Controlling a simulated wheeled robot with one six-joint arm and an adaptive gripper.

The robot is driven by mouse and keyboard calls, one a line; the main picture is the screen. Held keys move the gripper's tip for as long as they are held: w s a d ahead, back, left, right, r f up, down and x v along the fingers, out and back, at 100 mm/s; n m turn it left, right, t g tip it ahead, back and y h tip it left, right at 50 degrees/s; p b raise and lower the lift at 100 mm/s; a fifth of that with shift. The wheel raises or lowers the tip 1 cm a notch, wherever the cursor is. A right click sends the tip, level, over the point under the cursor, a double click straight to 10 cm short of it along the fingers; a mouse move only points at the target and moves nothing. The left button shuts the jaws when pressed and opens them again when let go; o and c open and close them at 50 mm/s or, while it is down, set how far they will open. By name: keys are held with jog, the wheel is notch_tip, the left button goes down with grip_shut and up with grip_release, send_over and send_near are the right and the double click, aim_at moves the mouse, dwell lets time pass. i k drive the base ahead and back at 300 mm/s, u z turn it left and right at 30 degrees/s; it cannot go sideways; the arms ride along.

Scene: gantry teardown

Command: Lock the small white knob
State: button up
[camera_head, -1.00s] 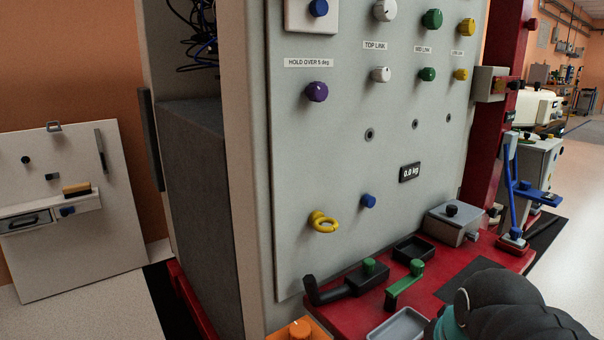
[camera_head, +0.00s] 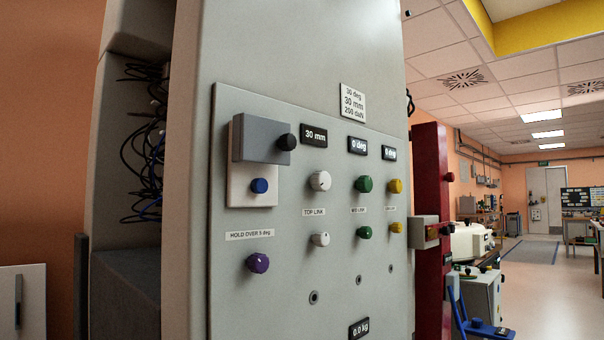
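The small white knob (camera_head: 320,239) is on the grey panel (camera_head: 232,292), below the TOP LINK label (camera_head: 313,212). A larger white knob (camera_head: 320,181) sits above that label, under a display reading 30 mm (camera_head: 313,135). The small white knob stands clear, with nothing touching it. Its lock state cannot be told from here. My gripper is not in view.
Green knobs (camera_head: 364,184) and yellow knobs (camera_head: 395,186) are to the right. A red column (camera_head: 430,165) stands at the right.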

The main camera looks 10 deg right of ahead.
aim_at(320, 239)
jog(key=z, duration=2.45)
jog(key=k, duration=1.25)
jog(key=u, duration=2.15)
